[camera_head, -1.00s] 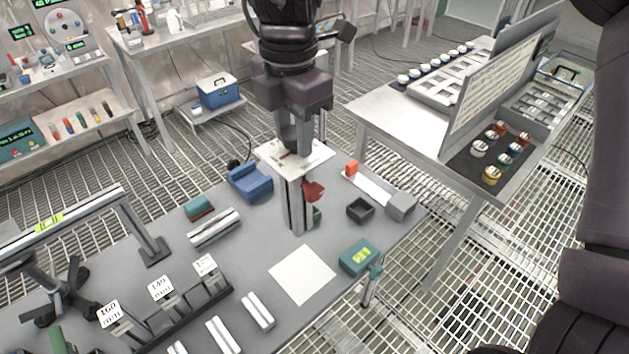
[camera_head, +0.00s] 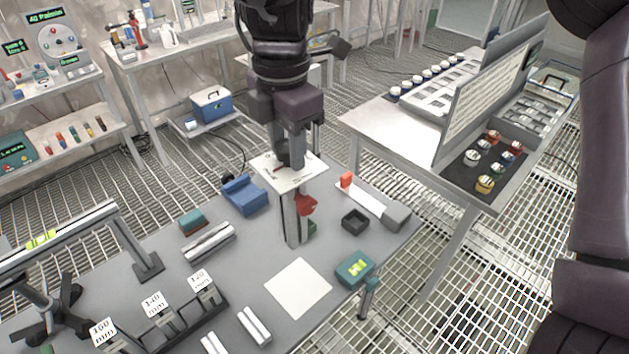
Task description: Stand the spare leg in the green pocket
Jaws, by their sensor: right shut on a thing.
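My right gripper (camera_head: 288,150) comes down from the top middle, shut around a dark knob-like part on top of a white square plate (camera_head: 262,166). Below the plate a light metal leg (camera_head: 292,225) stands upright, its foot at table level. I cannot tell if this is the spare leg, or whether it is joined to the plate. A red piece (camera_head: 306,205) and a green piece (camera_head: 312,227), perhaps the green pocket, show beside the leg, partly hidden by it. Another metal profile (camera_head: 209,243) lies on the table. My left gripper is not in view.
A rack (camera_head: 205,311) with number cards stands front left; loose metal bars (camera_head: 255,325) lie beside it. A blue block (camera_head: 245,195), black open box (camera_head: 355,221), grey block (camera_head: 396,216) and teal display box (camera_head: 354,268) surround the leg. A white sheet (camera_head: 298,288) lies flat in front.

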